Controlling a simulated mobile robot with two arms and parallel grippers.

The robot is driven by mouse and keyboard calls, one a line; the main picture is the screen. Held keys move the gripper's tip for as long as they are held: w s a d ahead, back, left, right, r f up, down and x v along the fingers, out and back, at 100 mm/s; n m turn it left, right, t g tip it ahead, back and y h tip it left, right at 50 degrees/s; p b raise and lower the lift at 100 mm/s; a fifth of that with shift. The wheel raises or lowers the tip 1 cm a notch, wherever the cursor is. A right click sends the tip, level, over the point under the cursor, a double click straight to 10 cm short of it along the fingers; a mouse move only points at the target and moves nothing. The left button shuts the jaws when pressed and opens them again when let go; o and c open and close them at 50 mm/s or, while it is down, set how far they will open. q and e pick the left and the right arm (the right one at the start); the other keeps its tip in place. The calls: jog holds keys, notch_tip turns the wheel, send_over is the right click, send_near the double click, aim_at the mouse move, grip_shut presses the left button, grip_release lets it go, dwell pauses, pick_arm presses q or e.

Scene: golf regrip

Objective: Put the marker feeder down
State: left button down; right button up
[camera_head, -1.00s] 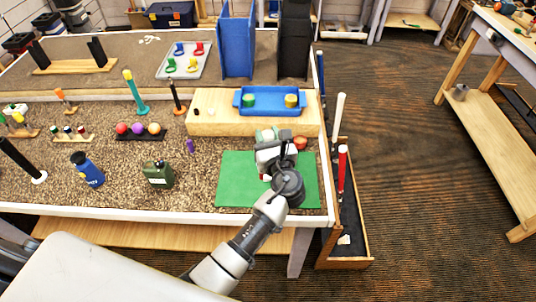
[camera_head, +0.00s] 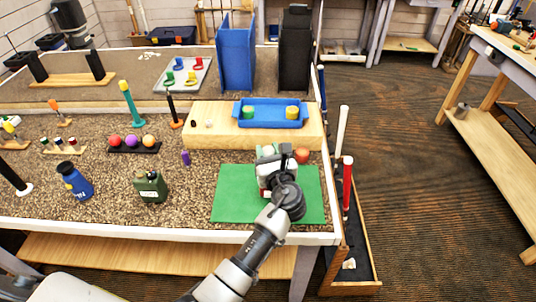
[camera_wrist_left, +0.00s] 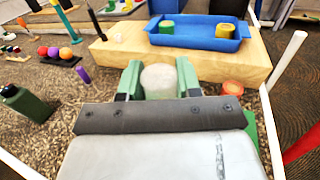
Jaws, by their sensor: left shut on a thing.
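My left gripper (camera_head: 268,152) is over the far part of the green mat (camera_head: 233,197), close to the front of the wooden block. In the left wrist view its two pale green fingers (camera_wrist_left: 158,80) are shut on a whitish, round-topped thing, which I take to be the marker feeder (camera_wrist_left: 158,78). Its lower part is hidden behind the gripper body, so I cannot tell whether it touches the mat. My right gripper is not in view.
A wooden block (camera_head: 215,140) with a blue tray (camera_head: 270,124) on it stands just beyond. An orange-red round thing (camera_head: 302,156) is right beside the gripper. A green canister (camera_head: 151,187) and a blue bottle (camera_head: 76,182) stand to the left. The mat's left part is clear.

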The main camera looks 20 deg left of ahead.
pick_arm(q)
jog(key=shift+f, duration=0.2)
jog(key=c, duration=0.8)
grip_release()
jog(key=shift+r, duration=0.1)
jog(key=shift+r, duration=0.2)
jog(key=shift+p+v, duration=1.75)
jog(key=shift+v, duration=4.25)
jog(key=shift+a+f, duration=0.1)
jog(key=shift+f, duration=0.05)
